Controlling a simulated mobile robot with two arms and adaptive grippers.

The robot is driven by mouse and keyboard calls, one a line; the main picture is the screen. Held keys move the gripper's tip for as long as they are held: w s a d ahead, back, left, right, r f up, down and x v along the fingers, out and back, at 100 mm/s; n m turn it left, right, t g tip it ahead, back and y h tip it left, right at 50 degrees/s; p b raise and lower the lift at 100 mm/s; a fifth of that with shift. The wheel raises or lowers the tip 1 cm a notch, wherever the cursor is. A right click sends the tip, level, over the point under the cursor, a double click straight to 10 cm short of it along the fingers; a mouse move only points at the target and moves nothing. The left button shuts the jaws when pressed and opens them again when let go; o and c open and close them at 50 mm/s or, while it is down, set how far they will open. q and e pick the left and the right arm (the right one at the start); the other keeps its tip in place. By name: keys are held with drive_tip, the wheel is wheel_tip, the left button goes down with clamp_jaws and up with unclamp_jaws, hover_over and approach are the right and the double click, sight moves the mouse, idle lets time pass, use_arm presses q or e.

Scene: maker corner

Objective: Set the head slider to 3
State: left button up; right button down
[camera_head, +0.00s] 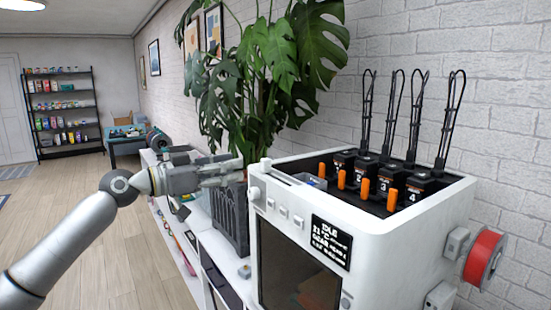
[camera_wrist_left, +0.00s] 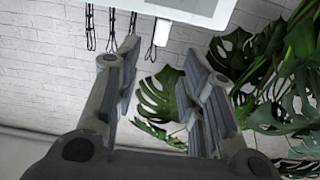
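The white printer (camera_head: 405,235) has a slot along its top left edge. A small white slider knob (camera_head: 266,164) stands at the far left end of this slot. Several black tool heads with orange levers sit inside the open top, and the numbers 3 (camera_head: 383,186) and 4 (camera_head: 410,196) show on two of them. My left gripper (camera_head: 238,170) is just left of the knob, pointing at it. In the left wrist view the gripper (camera_wrist_left: 163,62) is open and empty, and a white knob (camera_wrist_left: 162,32) shows beyond and between the fingertips, apart from them. My right gripper is not in view.
A black display (camera_head: 331,243) and several white buttons are on the printer's front. A large leafy plant (camera_head: 262,75) stands close behind my left gripper. A red spool (camera_head: 485,258) is on the printer's right side. The floor (camera_head: 120,215) at left is open.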

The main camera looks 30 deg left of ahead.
sight(262, 161)
use_arm(q)
drive_tip(key=p+x, duration=0.2)
drive_tip(key=x, duration=0.2)
drive_tip(key=p+x, duration=0.3)
drive_tip(key=x, duration=0.2)
drive_tip(key=shift+r, duration=0.2)
drive_tip(key=shift+w+d+f+p, duration=0.2)
drive_tip(key=shift+w+d+p, duration=0.1)
drive_tip(key=shift+w+p, duration=0.25)
drive_tip(key=shift+w, duration=0.1)
drive_tip(key=shift+c, duration=0.4)
clamp_jaws()
